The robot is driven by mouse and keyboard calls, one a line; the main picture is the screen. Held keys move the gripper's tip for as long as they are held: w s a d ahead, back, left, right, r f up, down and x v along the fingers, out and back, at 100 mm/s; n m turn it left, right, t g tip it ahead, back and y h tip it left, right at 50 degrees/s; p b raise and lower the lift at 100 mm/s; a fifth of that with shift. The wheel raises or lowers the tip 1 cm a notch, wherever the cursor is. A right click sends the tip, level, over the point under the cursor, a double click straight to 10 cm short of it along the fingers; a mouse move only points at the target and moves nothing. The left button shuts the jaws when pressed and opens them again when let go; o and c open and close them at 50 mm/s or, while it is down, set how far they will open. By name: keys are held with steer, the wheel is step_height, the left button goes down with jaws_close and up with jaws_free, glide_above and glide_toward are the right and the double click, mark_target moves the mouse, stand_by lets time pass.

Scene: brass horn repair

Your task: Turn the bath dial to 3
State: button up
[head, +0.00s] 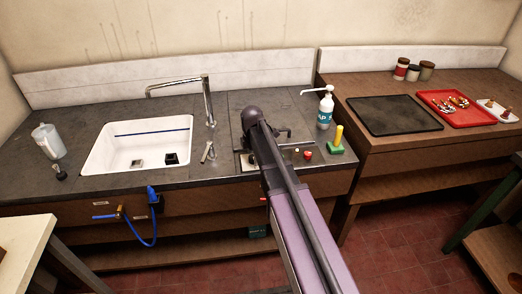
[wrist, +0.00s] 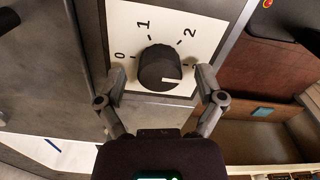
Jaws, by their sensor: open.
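The bath dial (wrist: 158,70) is a round black knob on a white plate (wrist: 125,18) marked 0, 1 and 2. A further mark at the right is mostly hidden by a finger. My gripper (wrist: 162,82) is open, with one finger on each side of the knob and gaps showing between. In the head view my arm hides the dial and the gripper.
A white sink (head: 105,150) with a tap (head: 208,100) is at the left. A black mat (head: 393,115) and red tray (head: 425,97) lie farther right.

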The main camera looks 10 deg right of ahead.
mark_target(253, 157)
steer(key=n, duration=0.3)
steer(key=shift+n, duration=0.4)
steer(key=shift+r+p, duration=0.35)
steer(key=shift+r, duration=0.05)
step_height(253, 157, up, 14)
steer(key=f+p, duration=0.1)
steer(key=p, duration=1.3)
steer(key=s+f+m+b, duration=0.1)
steer(key=s+m+b, duration=0.1)
steer(key=s+m, duration=0.8)
steer(key=shift+s+d+f+m+b, duration=0.25)
steer(key=shift+d+f+m+b, duration=0.05)
steer(key=shift+m, duration=0.4)
steer(key=shift+s, duration=0.15)
steer(key=s+f+m+b, duration=0.1)
steer(key=s+m, duration=0.9)
steer(key=m, duration=0.2)
steer(key=shift+s+d+f+b, duration=0.25)
steer(key=shift+s+f+b, duration=0.05)
steer(key=shift+f+b, duration=0.05)
